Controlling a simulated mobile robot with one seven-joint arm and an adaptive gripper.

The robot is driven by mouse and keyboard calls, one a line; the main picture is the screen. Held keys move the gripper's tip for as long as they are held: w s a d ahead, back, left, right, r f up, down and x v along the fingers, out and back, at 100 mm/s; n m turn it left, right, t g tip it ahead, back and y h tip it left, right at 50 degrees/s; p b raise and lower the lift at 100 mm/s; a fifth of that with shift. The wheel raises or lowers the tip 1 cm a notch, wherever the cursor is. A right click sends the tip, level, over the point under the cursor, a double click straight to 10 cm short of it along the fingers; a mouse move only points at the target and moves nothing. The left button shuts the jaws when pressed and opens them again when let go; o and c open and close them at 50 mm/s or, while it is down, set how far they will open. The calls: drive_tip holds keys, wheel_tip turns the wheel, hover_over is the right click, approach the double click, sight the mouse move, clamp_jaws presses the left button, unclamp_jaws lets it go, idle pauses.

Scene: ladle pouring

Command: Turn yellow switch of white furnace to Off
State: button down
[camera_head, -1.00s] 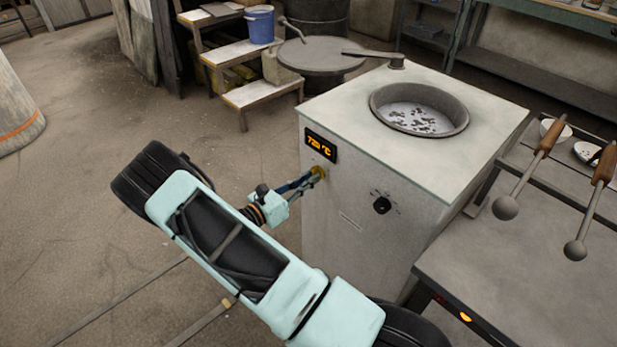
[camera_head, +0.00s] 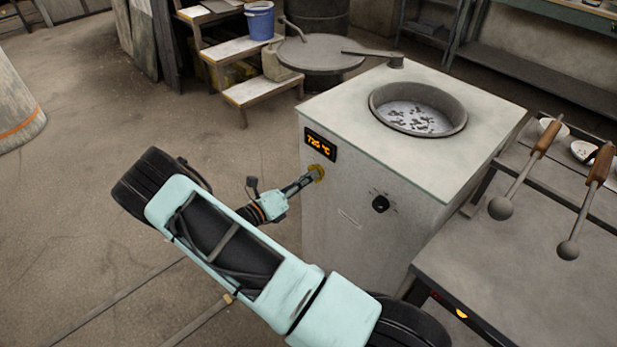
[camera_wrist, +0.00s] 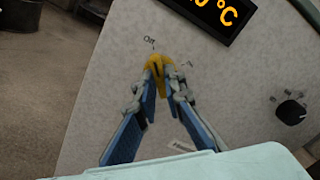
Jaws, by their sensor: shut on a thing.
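The white furnace (camera_head: 350,230) stands right of the arm, with its yellow switch (camera_head: 317,172) on the front, just below the orange display. In the wrist view the yellow switch (camera_wrist: 156,66) is between the fingertips of my gripper (camera_wrist: 161,84), which is shut on it. The gripper also shows in the head view (camera_head: 308,179), touching the furnace front. An "Off" label (camera_wrist: 150,41) is just above the switch. A second label (camera_wrist: 187,63) on its right is too small to read. The fingers hide part of the switch, so its exact pointing is unclear.
The display (camera_head: 320,144) reads about 725 °C. A black knob (camera_head: 381,204) is on the furnace front, lower right of the switch. The open crucible (camera_head: 418,108) is on top. A table (camera_head: 520,270) with ladles stands at right.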

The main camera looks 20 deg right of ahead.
idle(0.4)
drive_tip(key=c, duration=2)
unclamp_jaws()
drive_tip(key=shift+a, duration=0.15)
drive_tip(key=v, duration=1.1)
drive_tip(key=shift+s+a, duration=0.15)
drive_tip(key=shift+a, duration=0.2)
